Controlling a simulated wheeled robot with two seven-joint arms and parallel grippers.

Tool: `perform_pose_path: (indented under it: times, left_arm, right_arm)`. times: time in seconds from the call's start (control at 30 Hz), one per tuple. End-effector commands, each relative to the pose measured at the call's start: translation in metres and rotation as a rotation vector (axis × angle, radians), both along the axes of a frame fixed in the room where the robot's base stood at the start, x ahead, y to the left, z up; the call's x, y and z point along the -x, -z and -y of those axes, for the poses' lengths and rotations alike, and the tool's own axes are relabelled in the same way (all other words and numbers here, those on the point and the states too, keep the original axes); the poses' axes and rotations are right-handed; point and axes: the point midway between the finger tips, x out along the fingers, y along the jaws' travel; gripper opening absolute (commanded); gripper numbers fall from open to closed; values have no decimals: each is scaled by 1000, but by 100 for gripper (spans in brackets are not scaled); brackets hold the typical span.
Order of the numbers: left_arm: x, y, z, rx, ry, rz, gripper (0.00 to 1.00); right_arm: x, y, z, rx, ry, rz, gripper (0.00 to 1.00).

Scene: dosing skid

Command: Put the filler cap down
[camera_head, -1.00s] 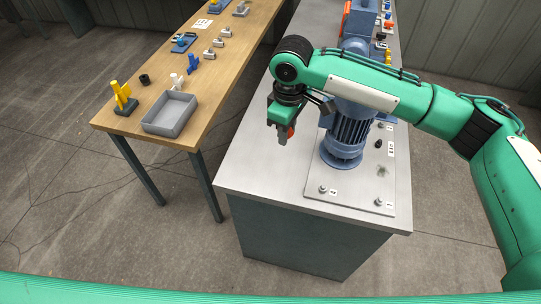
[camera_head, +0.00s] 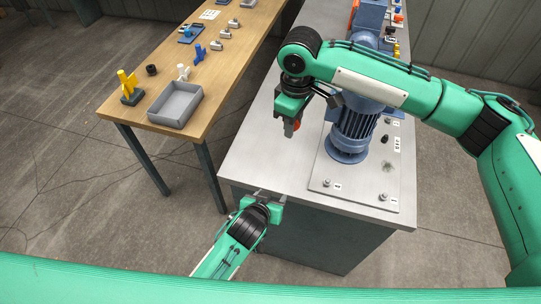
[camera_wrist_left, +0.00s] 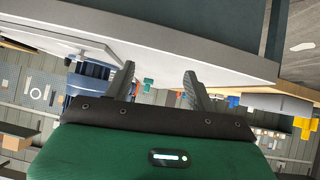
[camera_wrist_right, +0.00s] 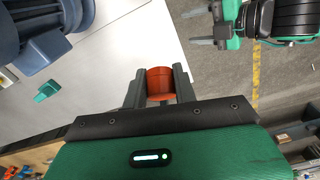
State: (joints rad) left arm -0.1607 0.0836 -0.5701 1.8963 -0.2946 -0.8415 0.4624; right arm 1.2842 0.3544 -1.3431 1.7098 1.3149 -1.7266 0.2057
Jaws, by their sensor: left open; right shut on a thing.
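My right gripper (camera_head: 289,128) is above the grey metal bench top, left of the blue motor. It is shut on an orange-red filler cap (camera_wrist_right: 160,83), which sits between its two fingers in the right wrist view. A bit of the cap (camera_head: 297,125) also shows in the head view. My left gripper (camera_head: 268,194) is at the bench's front edge, below and to the left of the right gripper. In the left wrist view its fingers (camera_wrist_left: 158,84) are apart with nothing between them.
The blue motor (camera_head: 355,128) stands on a plate on the metal bench (camera_head: 262,150). A wooden table (camera_head: 214,80) at left carries a grey tray (camera_head: 175,121), a yellow part (camera_head: 128,82) and several small parts. Bare bench top lies left of the motor.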

Motion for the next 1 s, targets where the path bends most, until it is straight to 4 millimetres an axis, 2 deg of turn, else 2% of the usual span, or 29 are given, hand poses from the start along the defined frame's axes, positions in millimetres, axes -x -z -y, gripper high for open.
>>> perform_pose_path:
  times: [0.03,0.1,0.3,0.4,0.5,0.6,0.77,0.87,1.0]
  left_arm:
    - [-1,-32,6,28,-5,38,56]
    - [0,-72,11,66,-15,82,56]
    - [18,-176,16,185,-47,190,56]
    - [30,-217,13,242,-62,230,56]
    - [41,-247,9,286,-73,258,56]
    - [49,-265,6,318,-81,274,56]
    - [50,-275,5,335,-85,286,56]
    - [41,-272,8,335,-85,286,56]
    - [18,-265,15,332,-86,287,56]
  right_arm:
    - [0,0,0,0,0,0,8]
    - [0,0,0,0,0,0,8]
    - [0,0,0,0,0,0,8]
    - [0,0,0,0,0,0,8]
    - [0,0,0,0,0,0,8]
    - [0,0,0,0,0,0,8]
    - [0,0,0,0,0,0,8]
    - [0,0,0,0,0,0,8]
    - [0,0,0,0,0,0,8]
